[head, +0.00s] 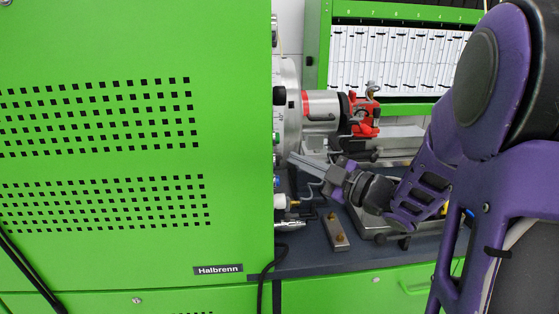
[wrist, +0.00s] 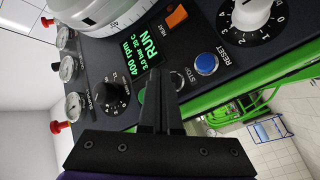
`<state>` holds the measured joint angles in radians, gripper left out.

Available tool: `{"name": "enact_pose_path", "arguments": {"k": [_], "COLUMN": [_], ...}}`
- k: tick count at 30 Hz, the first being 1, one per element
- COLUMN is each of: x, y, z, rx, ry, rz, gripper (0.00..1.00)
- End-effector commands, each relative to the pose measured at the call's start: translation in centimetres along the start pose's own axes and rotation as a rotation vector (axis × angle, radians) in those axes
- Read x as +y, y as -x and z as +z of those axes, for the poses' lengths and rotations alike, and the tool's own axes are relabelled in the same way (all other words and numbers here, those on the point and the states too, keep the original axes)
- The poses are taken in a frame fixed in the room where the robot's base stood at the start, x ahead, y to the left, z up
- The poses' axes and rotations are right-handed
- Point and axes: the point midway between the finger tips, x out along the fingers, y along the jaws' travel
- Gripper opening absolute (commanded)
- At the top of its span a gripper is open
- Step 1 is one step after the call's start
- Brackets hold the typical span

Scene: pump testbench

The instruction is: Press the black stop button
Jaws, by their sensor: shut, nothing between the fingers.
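My gripper (wrist: 156,75) is shut and empty, its fingers pointing at the dark control panel (wrist: 125,60) in the wrist view. The black stop button (wrist: 178,80) sits just right of the fingertips, beside the STOP label, and is partly hidden by the fingers. I cannot tell whether the fingers touch it. The panel display reads 400 rpm and RUN. In the head view my gripper (head: 297,160) reaches left to the edge of the green cabinet (head: 140,160), which hides the panel's face.
A blue RESET button (wrist: 206,64), an orange HEAT switch (wrist: 177,17), a white knob (wrist: 250,14) and a black knob (wrist: 110,95) lie close by. Several gauges line the panel's left. In the head view a red-and-silver pump (head: 362,115) stands behind my arm.

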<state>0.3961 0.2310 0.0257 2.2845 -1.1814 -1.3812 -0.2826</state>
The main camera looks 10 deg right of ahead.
Motion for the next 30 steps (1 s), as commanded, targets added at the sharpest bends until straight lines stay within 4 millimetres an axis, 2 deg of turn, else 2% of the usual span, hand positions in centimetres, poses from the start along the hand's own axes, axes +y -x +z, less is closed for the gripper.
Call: {"name": "enact_pose_path", "arguments": {"k": [30], "x": [-0.47], "y": [-0.63], "z": [-0.45], "rx": [0.000], "ry": [0.000], "rz": [0.000], "gripper": [0.00]}}
